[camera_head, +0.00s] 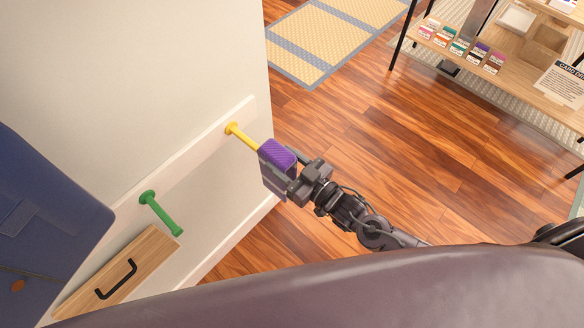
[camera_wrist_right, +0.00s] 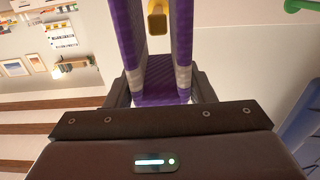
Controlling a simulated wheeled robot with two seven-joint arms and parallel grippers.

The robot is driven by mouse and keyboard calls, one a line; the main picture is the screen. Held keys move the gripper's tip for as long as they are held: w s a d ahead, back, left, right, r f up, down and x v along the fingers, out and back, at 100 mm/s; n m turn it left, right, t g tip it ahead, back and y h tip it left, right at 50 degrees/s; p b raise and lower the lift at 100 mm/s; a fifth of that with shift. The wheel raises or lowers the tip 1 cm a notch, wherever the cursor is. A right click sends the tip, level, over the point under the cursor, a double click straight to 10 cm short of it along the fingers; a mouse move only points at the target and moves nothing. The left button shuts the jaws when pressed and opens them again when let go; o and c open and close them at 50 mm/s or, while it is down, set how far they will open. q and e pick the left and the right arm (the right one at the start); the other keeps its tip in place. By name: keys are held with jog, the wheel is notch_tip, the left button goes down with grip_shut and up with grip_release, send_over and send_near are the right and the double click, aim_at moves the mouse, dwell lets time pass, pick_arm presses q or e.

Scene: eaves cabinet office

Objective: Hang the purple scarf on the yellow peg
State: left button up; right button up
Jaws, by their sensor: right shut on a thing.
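The purple scarf (camera_head: 277,153) is held in my right gripper (camera_head: 287,178), draped in a fold beside the yellow peg (camera_head: 241,135). In the head view the scarf is at the peg's outer end; whether they touch cannot be told. In the right wrist view the scarf (camera_wrist_right: 158,88) shows two purple sides with pale bands, and the yellow peg (camera_wrist_right: 157,20) appears in the gap between them. The right gripper (camera_wrist_right: 160,95) is shut on the scarf's fold. My left gripper is out of view.
A green peg (camera_head: 160,212) sits lower left on the same pale rail (camera_head: 188,170). A shelf with cards (camera_head: 465,50) stands at upper right. The wooden floor (camera_head: 400,140) between is clear.

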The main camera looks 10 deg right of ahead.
aim_at(262, 145)
jog(key=shift+b+x, duration=1.75)
jog(key=shift+x, duration=2.05)
jog(key=shift+w+a+f, duration=0.1)
jog(key=shift+f, duration=0.25)
jog(key=shift+f+b, duration=0.85)
jog(key=shift+f, duration=0.2)
